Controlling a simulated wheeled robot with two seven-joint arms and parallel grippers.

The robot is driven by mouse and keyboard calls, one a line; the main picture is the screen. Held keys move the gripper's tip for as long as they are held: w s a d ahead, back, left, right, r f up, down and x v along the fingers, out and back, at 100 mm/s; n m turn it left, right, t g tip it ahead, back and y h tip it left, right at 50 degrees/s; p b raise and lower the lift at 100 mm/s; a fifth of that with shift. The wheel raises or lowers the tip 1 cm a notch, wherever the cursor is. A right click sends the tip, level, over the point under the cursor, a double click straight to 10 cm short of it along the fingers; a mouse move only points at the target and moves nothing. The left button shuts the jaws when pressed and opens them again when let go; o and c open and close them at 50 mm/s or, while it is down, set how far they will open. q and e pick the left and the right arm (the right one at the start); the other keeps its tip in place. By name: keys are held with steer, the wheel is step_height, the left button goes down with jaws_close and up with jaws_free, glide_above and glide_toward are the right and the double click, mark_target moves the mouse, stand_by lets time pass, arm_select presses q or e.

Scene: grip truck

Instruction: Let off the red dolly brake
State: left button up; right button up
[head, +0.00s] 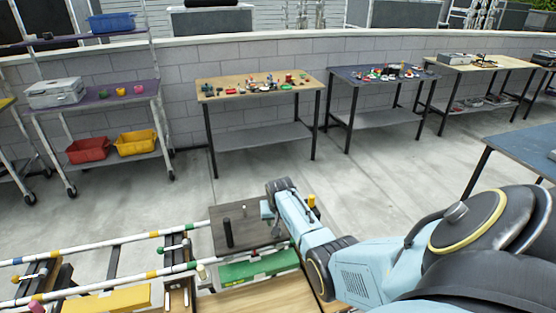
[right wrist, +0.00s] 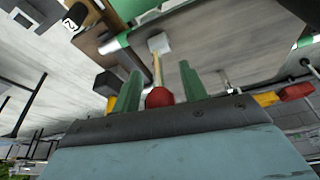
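A red ball knob (right wrist: 160,97) on a thin tan lever shows in the right wrist view. The lever runs to a pale block (right wrist: 159,43). My right gripper (right wrist: 160,71) has its two green fingers apart, one on each side of the knob and lever, with gaps visible. I cannot tell whether either finger touches it. In the head view my light blue right arm reaches over the dark dolly board (head: 238,212), and it hides the red knob and the fingers. My left gripper is not in view.
White track rails (head: 100,248) with coloured bands lie at the lower left. A green box (head: 258,268) sits in front of the dark board, which bears a black post (head: 228,233). Yellow (right wrist: 265,99) and red (right wrist: 296,91) parts show right of the fingers. Worktables (head: 255,98) stand along the wall.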

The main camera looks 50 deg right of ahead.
steer(key=shift+r, duration=0.15)
steer(key=p+v, duration=0.2)
steer(key=v, duration=1.1)
steer(key=shift+p, duration=0.4)
steer(key=shift+s+a, duration=0.15)
